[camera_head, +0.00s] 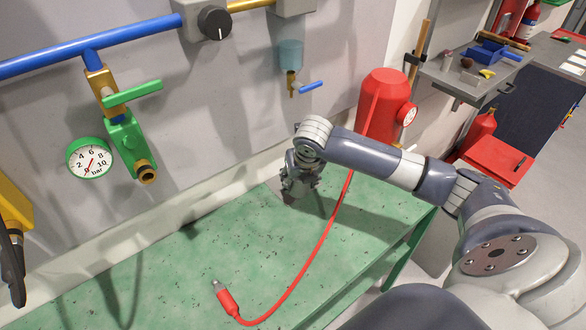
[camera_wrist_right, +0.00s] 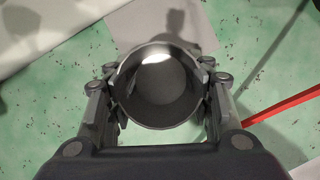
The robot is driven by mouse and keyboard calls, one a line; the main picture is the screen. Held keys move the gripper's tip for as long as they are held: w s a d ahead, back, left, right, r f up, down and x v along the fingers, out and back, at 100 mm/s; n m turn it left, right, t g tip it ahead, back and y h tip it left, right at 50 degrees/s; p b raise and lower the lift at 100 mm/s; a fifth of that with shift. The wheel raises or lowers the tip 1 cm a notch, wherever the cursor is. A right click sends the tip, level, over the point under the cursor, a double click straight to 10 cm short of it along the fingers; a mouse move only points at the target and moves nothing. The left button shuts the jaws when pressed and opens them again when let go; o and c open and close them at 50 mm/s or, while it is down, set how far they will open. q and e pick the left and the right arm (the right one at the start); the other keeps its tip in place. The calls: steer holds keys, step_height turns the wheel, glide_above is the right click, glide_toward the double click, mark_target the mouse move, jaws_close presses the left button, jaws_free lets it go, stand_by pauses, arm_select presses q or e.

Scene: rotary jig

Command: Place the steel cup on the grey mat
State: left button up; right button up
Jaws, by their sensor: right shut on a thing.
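The steel cup (camera_wrist_right: 158,96) shows in the right wrist view as a round, open-topped metal vessel seen from above, with a dark inside and a bright spot. My right gripper (camera_wrist_right: 160,92) is shut on it, one finger on each side. In the head view my right gripper (camera_head: 296,188) points down low over the green bench, and it largely hides the cup. The grey mat (camera_wrist_right: 125,28) shows in the wrist view as a pale grey patch beyond and partly behind the cup. Whether the cup touches it, I cannot tell. My left gripper is not in view.
A red hose (camera_head: 318,245) with a metal-tipped end curves across the green bench (camera_head: 165,275), right of my gripper. A red tank (camera_head: 383,100) stands behind my right arm. Pipes, valves and a gauge (camera_head: 89,158) are on the wall. The bench's left part is clear.

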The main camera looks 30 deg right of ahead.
steer(key=w, duration=0.2)
steer(key=w+d, duration=0.1)
steer(key=w, duration=0.1)
steer(key=w+d+p, duration=0.1)
steer(key=shift+w+f, duration=0.15)
steer(key=shift+w, duration=0.25)
steer(key=shift+w+d+f, duration=0.15)
steer(key=shift+w+d, duration=0.1)
steer(key=shift+w, duration=0.3)
step_height(320, 180, down, 3)
steer(key=shift+r+p, duration=0.15)
steer(key=shift+p, duration=0.65)
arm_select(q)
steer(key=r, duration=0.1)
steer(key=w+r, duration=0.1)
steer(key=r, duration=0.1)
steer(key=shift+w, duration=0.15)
arm_select(e)
steer(key=shift+f, duration=0.4)
steer(key=shift+f, duration=0.1)
steer(key=o, duration=1.1)
arm_select(q)
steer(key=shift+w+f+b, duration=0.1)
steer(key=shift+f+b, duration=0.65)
steer(key=shift+b, duration=0.05)
arm_select(e)
steer(key=v, duration=1.2)
steer(key=shift+s, duration=0.1)
